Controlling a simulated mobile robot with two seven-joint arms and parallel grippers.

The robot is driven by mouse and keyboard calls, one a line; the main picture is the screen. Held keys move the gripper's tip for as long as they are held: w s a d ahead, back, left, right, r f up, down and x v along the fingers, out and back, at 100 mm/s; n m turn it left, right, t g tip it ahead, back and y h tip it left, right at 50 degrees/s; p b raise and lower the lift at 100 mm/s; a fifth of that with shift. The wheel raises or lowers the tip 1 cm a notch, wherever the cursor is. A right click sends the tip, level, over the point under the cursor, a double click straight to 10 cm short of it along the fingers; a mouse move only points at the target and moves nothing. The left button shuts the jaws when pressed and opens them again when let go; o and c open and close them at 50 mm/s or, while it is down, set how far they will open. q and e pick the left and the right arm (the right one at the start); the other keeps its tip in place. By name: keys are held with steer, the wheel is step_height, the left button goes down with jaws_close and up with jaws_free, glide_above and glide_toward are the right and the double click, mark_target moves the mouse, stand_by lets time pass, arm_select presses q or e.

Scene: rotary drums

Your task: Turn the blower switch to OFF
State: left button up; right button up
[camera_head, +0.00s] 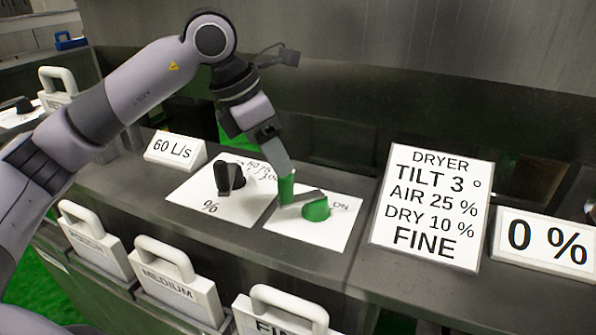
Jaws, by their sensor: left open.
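The word ON shows on the plate to the right of the knob; no OFF mark is visible. My left gripper (288,187) reaches down from the upper left to the knob's left side. It is open, with its tip at or very near the knob; I cannot tell whether they touch. The gripper hides part of the knob and the plate's upper left. My right gripper is not in view.
A black knob (229,178) on a % plate stands close left of the gripper. A 60 L/s sign (175,149) is farther left. A dryer sign (432,206) and a 0 % sign (545,243) stand to the right. Handled white labels, including MEDIUM (178,294), line the front.

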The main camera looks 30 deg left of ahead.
mark_target(289, 181)
arm_select(q)
steer(key=shift+x, duration=3.45)
jaws_close()
